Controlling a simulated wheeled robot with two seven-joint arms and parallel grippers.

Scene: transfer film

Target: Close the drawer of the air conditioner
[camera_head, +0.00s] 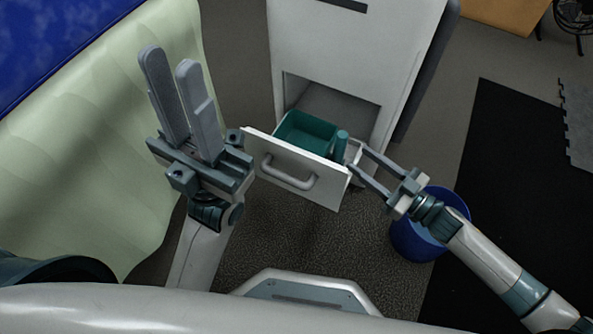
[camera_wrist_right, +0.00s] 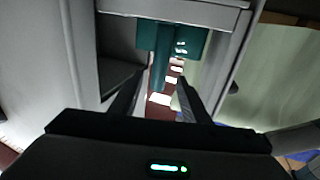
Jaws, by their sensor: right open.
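The air conditioner (camera_head: 350,50) is a tall white cabinet at the top middle of the head view. Its drawer (camera_head: 325,185) is pulled out, with a white front panel and a curved handle (camera_head: 287,172). A teal container (camera_head: 305,132) sits inside, and it also shows in the right wrist view (camera_wrist_right: 190,42). My right gripper (camera_head: 357,158) is open at the drawer's right end, its fingertips close to the panel edge; contact is unclear. My left gripper (camera_head: 168,62) is raised left of the drawer, fingers pointing up the picture, apart from the panel.
A blue bin (camera_head: 415,243) stands under my right arm. A sofa-like pale green surface (camera_head: 80,160) fills the left side. A black mat (camera_head: 500,190) lies at the right. Open floor (camera_head: 290,235) lies in front of the drawer.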

